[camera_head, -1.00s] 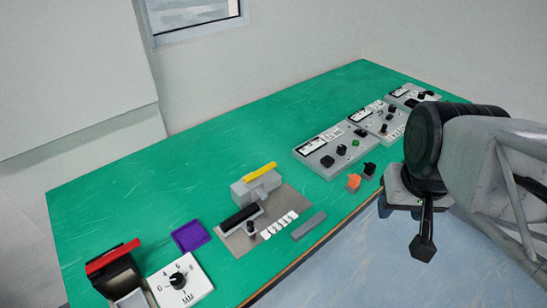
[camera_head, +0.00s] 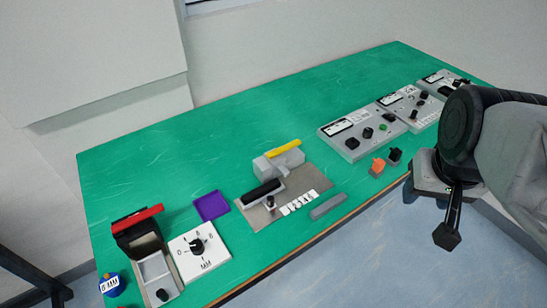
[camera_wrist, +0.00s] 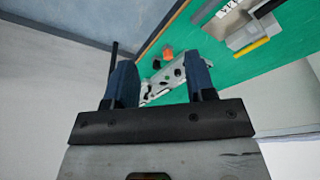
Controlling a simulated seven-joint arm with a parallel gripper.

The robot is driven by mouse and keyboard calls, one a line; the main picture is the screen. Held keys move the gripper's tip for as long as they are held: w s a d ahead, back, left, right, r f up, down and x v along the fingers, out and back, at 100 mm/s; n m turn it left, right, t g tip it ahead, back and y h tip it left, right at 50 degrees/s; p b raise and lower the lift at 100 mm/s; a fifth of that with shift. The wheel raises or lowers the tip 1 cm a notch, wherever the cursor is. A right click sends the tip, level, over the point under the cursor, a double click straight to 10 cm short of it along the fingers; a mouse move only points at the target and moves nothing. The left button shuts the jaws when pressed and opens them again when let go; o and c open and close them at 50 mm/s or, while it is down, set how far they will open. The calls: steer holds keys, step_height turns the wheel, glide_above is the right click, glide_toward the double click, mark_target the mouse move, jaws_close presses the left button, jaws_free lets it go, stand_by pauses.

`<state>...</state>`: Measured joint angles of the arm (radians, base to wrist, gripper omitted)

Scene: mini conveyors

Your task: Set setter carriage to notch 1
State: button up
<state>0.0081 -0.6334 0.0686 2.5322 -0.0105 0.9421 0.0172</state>
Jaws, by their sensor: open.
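The setter looks like the device on a flat grey-brown plate (camera_head: 243,217) in the middle of the green bench. It has a grey block (camera_head: 268,166) with a yellow bar (camera_head: 284,148) on top. A piece with a black bar (camera_head: 262,191) and a small dark knob (camera_head: 270,203), likely the carriage, sits before the block, left of a row of white number tags (camera_head: 299,202). I cannot read which notch it is at. My gripper (camera_head: 447,225) hangs off the bench's front edge, right of the setter and apart from it. In the wrist view its jaws (camera_wrist: 160,70) are apart and empty.
Grey meter boxes (camera_head: 350,146) stand at the back right. Orange (camera_head: 378,166) and black (camera_head: 394,156) small pieces sit nearer my gripper. A grey bar (camera_head: 328,207) lies before the setter. A purple tray (camera_head: 212,205), white dial (camera_head: 199,252) and red-lidded box (camera_head: 138,220) are left.

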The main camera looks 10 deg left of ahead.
steer(key=shift+c, duration=0.3)
steer(key=n+g+h, duration=0.1)
steer(key=n+g, duration=0.4)
steer(key=g, duration=0.2)
glide_toward(270, 197)
steer(key=x, duration=0.2)
steer(key=shift+s+a+f+h, duration=0.1)
steer(key=shift+s+f+h, duration=0.15)
steer(key=shift+f+h, duration=0.05)
steer(key=shift+f, duration=0.1)
steer(key=shift+x, duration=3.8)
jaws_close()
